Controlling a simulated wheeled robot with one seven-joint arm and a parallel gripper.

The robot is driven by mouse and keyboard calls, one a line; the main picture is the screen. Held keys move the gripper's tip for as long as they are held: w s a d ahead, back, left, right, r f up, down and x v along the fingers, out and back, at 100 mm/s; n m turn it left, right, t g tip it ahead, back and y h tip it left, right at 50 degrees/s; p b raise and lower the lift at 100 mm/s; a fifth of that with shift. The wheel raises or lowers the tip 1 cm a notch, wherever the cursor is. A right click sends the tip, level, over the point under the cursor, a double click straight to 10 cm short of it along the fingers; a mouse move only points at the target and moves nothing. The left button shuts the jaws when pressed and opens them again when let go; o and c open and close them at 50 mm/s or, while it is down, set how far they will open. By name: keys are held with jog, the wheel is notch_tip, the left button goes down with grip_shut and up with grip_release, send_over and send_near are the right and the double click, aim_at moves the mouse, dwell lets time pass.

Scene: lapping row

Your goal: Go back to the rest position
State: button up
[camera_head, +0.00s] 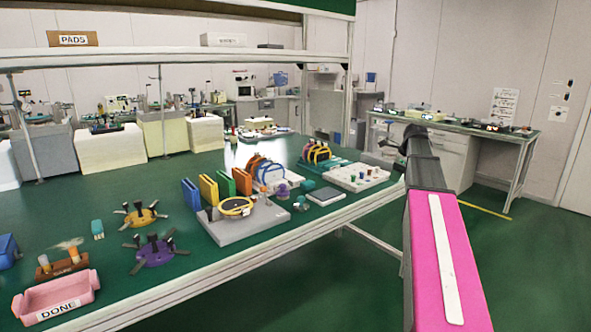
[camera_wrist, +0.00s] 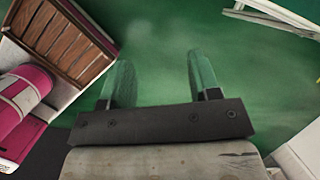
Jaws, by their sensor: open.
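My gripper (camera_wrist: 157,80) shows in the wrist view with its two fingers apart and nothing between them. Green floor shows beyond the fingertips. In the head view my pink and grey arm reaches forward on the right, to the right of the bench's front edge. The fingers cannot be made out in the head view. The green bench (camera_head: 215,164) stands to the left of my arm, and my arm appears clear of the things on it.
The bench holds a pink DONE tray (camera_head: 57,293), a purple legged fixture (camera_head: 155,254), a yellow one (camera_head: 139,217) and a grey plate with a round ring (camera_head: 237,208). A side table (camera_head: 470,131) stands at the back right. Green floor (camera_head: 530,245) is open on the right.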

jog(key=s+a+f+n+g+h, duration=0.1)
jog(key=s+a+f+n, duration=0.5)
jog(key=f, duration=0.4)
jog(key=s+a+f+n, duration=0.5)
jog(key=a+f, duration=0.1)
jog(key=f, duration=0.4)
jog(key=s+a+f+n, duration=0.4)
jog(key=s+f+n, duration=0.2)
jog(key=s, duration=0.2)
jog(key=s+a+f+n+g+h, duration=0.1)
jog(key=s+a+f+n, duration=0.4)
jog(key=s+f+n, duration=0.1)
jog(key=shift+s+f+g, duration=0.3)
jog(key=shift+s+f, duration=0.3)
jog(key=shift+s, duration=0.45)
